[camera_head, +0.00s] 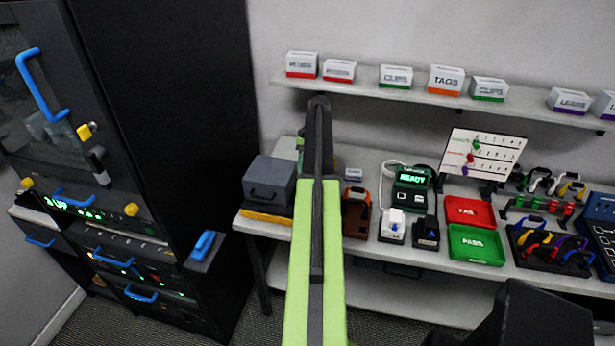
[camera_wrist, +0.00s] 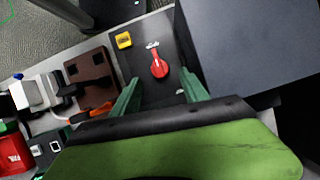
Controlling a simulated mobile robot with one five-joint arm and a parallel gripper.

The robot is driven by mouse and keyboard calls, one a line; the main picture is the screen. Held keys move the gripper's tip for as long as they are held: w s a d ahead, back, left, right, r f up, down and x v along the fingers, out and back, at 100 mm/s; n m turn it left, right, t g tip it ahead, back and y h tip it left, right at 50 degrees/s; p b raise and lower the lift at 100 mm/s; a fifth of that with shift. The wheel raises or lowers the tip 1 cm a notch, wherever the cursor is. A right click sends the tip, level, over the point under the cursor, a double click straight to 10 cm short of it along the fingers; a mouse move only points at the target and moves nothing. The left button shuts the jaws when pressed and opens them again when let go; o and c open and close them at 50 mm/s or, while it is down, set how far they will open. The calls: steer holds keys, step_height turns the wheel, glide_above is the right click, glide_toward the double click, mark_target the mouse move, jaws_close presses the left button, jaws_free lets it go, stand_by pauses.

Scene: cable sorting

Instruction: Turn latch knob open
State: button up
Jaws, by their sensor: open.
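A red latch knob (camera_wrist: 158,66) with a pointer shape sits on a dark panel (camera_wrist: 134,66) in the wrist view. Small white labels lie near it on the panel. My gripper (camera_wrist: 160,78) is open, its two green fingers on either side of the knob's near end. Nothing is held between the fingers. I cannot tell whether the fingertips touch the knob or are above it. In the head view my green arm covers that part of the bench, and the knob is hidden there.
A grey box (camera_head: 270,178) stands left of my arm on the bench (camera_head: 375,165), and beside the panel in the wrist view (camera_wrist: 245,45). A yellow block (camera_wrist: 123,40) sits on the panel. An orange-handled tool (camera_head: 358,197) is right of my arm. A shelf (camera_head: 390,94) runs above.

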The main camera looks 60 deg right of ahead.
steer(key=p+v, duration=0.9)
steer(key=v, duration=0.2)
steer(key=shift+r, duration=0.3)
steer(key=shift+w+d, duration=0.1)
